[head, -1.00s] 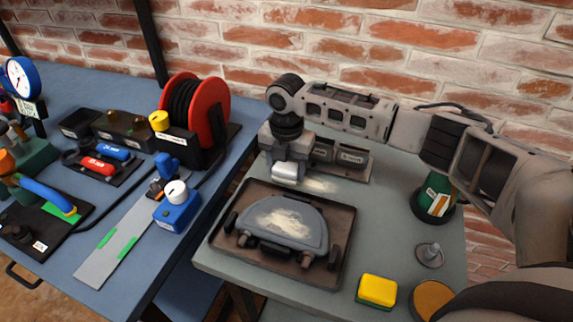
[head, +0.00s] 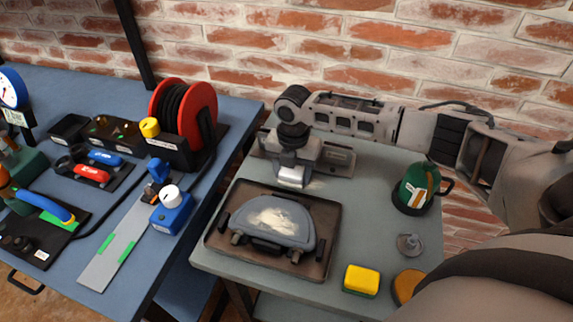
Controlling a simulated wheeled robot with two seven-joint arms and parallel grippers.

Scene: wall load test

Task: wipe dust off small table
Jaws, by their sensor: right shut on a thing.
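The small grey table (head: 375,220) stands by the brick wall. My right gripper (head: 291,172) reaches in from the right, low over its back part. It points down and is shut on a pale block (head: 290,178), mostly hidden by the fingers. A thin pale dust patch (head: 303,185) shows on the tabletop around the block's lower edge. I cannot tell whether the block touches the table. Another pale dusty patch (head: 277,221) lies on a grey rounded piece in the dark tray. My left gripper is out of view.
The dark tray (head: 325,245) fills the table's front left. A dark box (head: 338,160) sits behind the gripper. A blue bench (head: 85,250) with tools is left.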

